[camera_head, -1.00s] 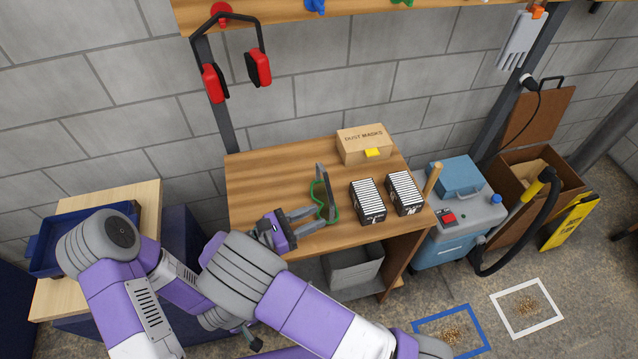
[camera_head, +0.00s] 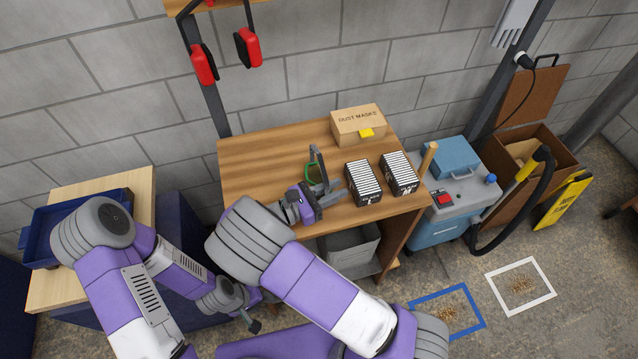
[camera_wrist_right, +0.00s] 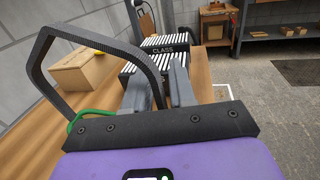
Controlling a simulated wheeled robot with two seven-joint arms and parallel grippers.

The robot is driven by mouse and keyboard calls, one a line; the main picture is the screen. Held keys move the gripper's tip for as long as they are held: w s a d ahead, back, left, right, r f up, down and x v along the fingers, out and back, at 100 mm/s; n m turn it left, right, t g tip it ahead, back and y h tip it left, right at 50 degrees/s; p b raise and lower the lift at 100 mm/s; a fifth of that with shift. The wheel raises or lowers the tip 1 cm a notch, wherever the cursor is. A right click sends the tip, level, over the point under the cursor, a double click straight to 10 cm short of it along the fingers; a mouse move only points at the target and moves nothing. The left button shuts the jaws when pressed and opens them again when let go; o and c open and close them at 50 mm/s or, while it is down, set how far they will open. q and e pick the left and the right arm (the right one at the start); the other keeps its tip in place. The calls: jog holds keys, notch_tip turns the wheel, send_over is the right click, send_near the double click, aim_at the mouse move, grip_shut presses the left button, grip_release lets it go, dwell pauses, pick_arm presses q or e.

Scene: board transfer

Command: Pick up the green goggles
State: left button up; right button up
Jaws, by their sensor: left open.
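The green goggles (camera_head: 317,176) stand on the wooden bench with a dark grey upright strap or band. In the right wrist view the green rim (camera_wrist_right: 88,115) shows at the left, behind the dark loop of the band (camera_wrist_right: 97,42). My right gripper (camera_head: 338,192) is low over the bench, just in front of and to the right of the goggles. My left gripper (camera_head: 250,322) hangs low, left of the bench front, away from the goggles.
Two black-and-white striped boxes (camera_head: 363,183) (camera_head: 399,174) stand close right of my right gripper. A dust masks carton (camera_head: 358,125) is at the bench back. Red ear defenders (camera_head: 248,48) hang above. The bench's left part (camera_head: 250,165) is clear.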

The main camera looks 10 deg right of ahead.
grip_shut()
notch_tip(320, 180, up, 10)
jog(key=p, duration=0.2)
dwell(0.4)
